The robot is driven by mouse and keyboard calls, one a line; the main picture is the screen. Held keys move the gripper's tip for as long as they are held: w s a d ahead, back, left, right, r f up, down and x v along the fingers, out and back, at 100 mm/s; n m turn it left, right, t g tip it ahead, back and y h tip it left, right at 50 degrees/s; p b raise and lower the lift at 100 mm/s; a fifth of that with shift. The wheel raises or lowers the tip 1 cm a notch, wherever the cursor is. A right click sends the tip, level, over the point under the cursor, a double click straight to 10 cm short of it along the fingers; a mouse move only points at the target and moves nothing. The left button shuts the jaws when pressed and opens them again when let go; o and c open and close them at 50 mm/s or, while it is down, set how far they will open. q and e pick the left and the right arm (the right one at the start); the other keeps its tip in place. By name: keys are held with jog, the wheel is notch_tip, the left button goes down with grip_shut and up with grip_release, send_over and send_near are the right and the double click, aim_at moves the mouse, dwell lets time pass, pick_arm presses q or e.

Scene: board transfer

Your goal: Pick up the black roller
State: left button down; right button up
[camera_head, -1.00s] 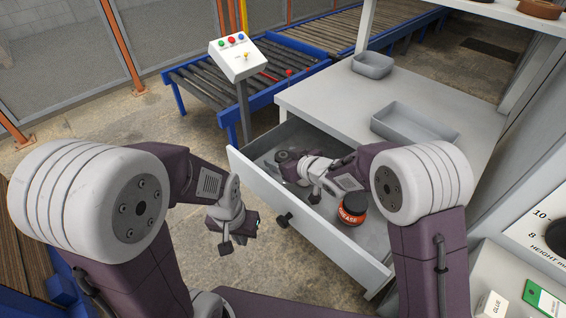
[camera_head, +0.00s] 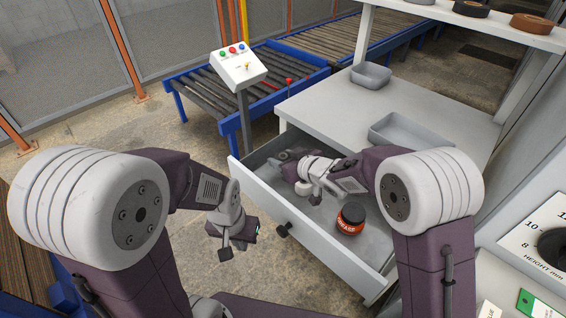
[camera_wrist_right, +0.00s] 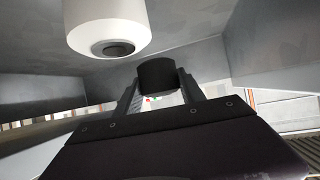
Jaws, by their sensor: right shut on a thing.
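In the right wrist view, a short black roller (camera_wrist_right: 157,72) sits between the two fingertips of my right gripper (camera_wrist_right: 158,88), which is shut on it. In the head view my right arm reaches into the open drawer (camera_head: 322,243); the roller cannot be made out there, as the wrist hides it. My left gripper (camera_head: 219,243) hangs in front of the drawer, outside it. Its fingers look apart, with nothing between them.
A grease jar (camera_head: 350,218) with a black lid stands in the drawer. A white cylinder (camera_wrist_right: 110,30) with a dark centre shows near the right gripper. Grey trays (camera_head: 408,132) stand on the cabinet top. A control box (camera_head: 238,68) stands behind.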

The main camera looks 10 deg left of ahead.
jog(key=s+d+r+p, duration=0.4)
jog(key=d+r, duration=0.3)
jog(key=d, duration=0.3)
jog(key=shift+s+d, duration=0.35)
jog(key=shift+r, duration=0.1)
